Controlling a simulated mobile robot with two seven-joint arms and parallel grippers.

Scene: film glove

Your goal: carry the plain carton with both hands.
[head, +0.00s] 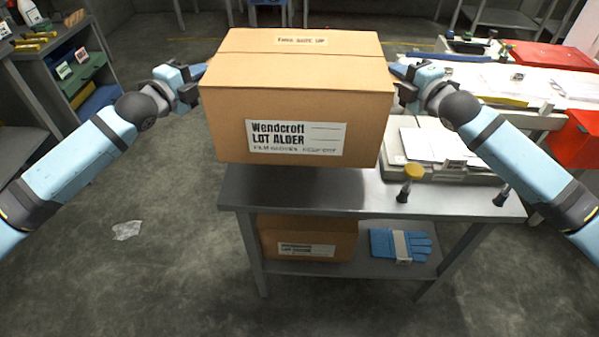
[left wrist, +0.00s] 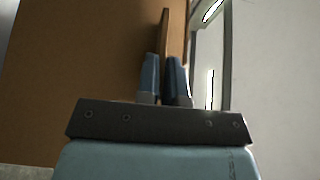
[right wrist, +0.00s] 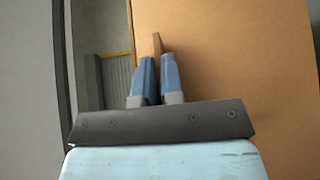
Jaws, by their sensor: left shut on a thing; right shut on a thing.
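A brown carton (head: 295,95) is in the middle of the head view. It has a white label reading "Wendcroft LOT ALDER" and a strip reading "THIS SIDE UP" on top. It looks level and appears raised above the grey metal table (head: 330,198), which shows a shadow below it. My left gripper (head: 198,72) is shut on its left side, and my right gripper (head: 398,74) on its right side. In the left wrist view the fingers (left wrist: 163,78) pinch a thin brown piece standing out from the carton wall (left wrist: 90,60). The right wrist view shows the same grip (right wrist: 157,78).
A second labelled carton (head: 306,240) and blue gloves (head: 400,245) lie on the table's lower shelf. Papers (head: 425,143) and a yellow-topped stamp (head: 409,182) are at right. A shelf unit (head: 60,70) stands left. Litter (head: 127,230) lies on otherwise open floor.

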